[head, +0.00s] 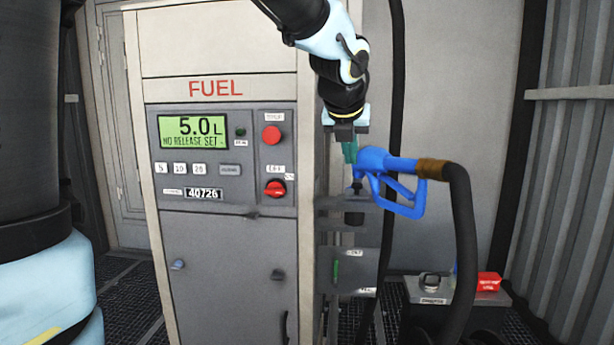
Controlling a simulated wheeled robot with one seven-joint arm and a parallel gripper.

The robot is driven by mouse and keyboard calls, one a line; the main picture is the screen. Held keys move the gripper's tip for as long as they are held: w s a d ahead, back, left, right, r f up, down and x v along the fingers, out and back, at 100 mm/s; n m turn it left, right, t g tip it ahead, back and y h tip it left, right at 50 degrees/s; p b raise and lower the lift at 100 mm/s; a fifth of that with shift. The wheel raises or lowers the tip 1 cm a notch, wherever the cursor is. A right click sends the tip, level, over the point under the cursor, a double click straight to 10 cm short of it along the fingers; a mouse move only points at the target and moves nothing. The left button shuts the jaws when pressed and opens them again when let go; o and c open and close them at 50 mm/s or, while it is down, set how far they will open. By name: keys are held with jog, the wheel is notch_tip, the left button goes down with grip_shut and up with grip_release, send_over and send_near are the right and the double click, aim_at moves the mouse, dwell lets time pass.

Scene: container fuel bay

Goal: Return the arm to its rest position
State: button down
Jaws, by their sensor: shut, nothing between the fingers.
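My arm comes down from the top of the head view, and my gripper (350,153) points downward beside the fuel dispenser. Its fingers look closed and empty. The blue fuel nozzle (405,183) is just right of and below the fingertips. Its front end meets the dark holder (355,205) on the dispenser's right side. I cannot tell how deep the nozzle sits, or whether the fingertips touch it. A brown collar (433,169) joins the nozzle to a thick black hose (463,240) that hangs down on the right.
The dispenser (222,240) shows "5.0 L" and "NO RELEASE SET" on its green display (194,131). It has a red button (271,135) and a red rotary switch (275,188). A low box with a red block (489,282) stands at lower right. Corrugated wall bounds the right.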

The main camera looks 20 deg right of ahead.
jog(key=w+a+f+n+g+y, duration=0.1)
jog(key=a+f+n+y, duration=0.1)
jog(key=a+f+n, duration=0.65)
jog(key=w+a+f+n+g+y, duration=0.1)
jog(key=a+f+n, duration=0.4)
jog(key=a+n, duration=0.65)
jog(key=s+a+f+n+g, duration=0.1)
jog(key=s+a+f+n, duration=0.2)
jog(key=a+n, duration=0.2)
jog(key=s+a+f+n+g+y, duration=0.1)
jog(key=s+a+f+n, duration=0.2)
jog(key=n, duration=0.6)
jog(key=s+a+f+n+g, duration=0.1)
jog(key=s+a+f+n, duration=0.2)
jog(key=a+n, duration=0.4)
jog(key=shift+f+n, duration=0.4)
jog(key=shift+f, duration=0.35)
jog(key=shift+w+r, duration=0.1)
jog(key=c, duration=1.6)
grip_release()
